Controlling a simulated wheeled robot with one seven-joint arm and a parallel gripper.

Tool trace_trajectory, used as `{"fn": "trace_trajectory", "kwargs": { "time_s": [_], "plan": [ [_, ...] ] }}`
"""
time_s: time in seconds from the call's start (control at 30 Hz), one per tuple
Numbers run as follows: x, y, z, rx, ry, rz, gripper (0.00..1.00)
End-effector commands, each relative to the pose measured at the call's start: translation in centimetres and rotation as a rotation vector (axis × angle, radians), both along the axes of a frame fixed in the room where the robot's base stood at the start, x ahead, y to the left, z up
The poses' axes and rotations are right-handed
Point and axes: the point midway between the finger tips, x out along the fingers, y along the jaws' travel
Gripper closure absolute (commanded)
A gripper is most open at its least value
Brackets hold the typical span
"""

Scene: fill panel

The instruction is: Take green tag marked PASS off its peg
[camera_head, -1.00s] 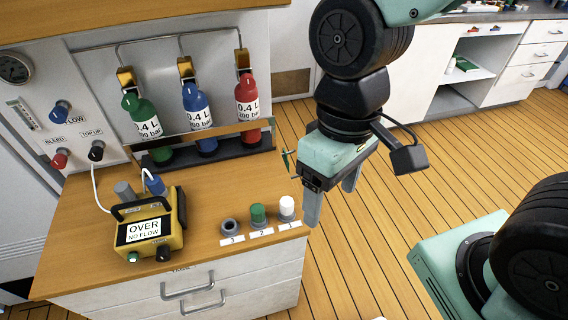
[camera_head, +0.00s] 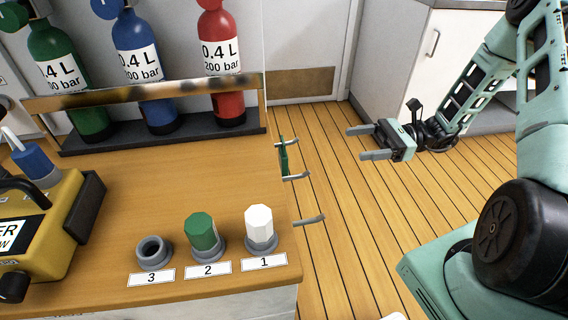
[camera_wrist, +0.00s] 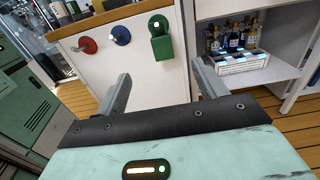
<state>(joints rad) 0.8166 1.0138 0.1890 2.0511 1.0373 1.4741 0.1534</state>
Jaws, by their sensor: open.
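The green tag (camera_head: 284,158) hangs on a peg at the right end of the wooden bench, seen nearly edge-on in the head view. In the wrist view the green tag (camera_wrist: 161,48) faces me on a white panel, squarish, its peg end showing pale near its top. No lettering is readable. A blue round tag (camera_wrist: 121,36) and a red round tag (camera_wrist: 88,46) hang to its left. My gripper (camera_head: 358,143) is open and empty, right of the tag, its fingers pointing left towards it with a clear gap. The tag shows between and beyond the fingertips in the wrist view.
The bench top (camera_head: 190,165) carries a green cap (camera_head: 202,232), a white cap (camera_head: 259,227), a yellow box (camera_head: 45,235) and racked bottles. In the wrist view, an open cabinet (camera_wrist: 270,85) with a bottle crate (camera_wrist: 236,62) stands right. Wooden floor separates gripper and bench.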

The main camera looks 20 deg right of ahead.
Motion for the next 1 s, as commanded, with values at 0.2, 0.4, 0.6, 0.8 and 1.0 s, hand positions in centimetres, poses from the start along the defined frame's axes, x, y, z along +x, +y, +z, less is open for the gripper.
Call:
{"fn": "trace_trajectory", "kwargs": {
  "time_s": [0.2,0.4,0.6,0.8,1.0],
  "plan": [
    [0.7,3.6,0.0,0.005,0.002,0.003,0.29],
    [1.5,7.7,0.0,0.003,0.0,0.004,0.29],
    [2.1,10.8,0.0,0.002,0.001,0.002,0.29],
    [2.4,12.1,-0.1,0.001,0.001,0.002,0.29],
    [3.0,14.8,-0.6,0.001,0.001,0.005,0.29]
  ]
}}
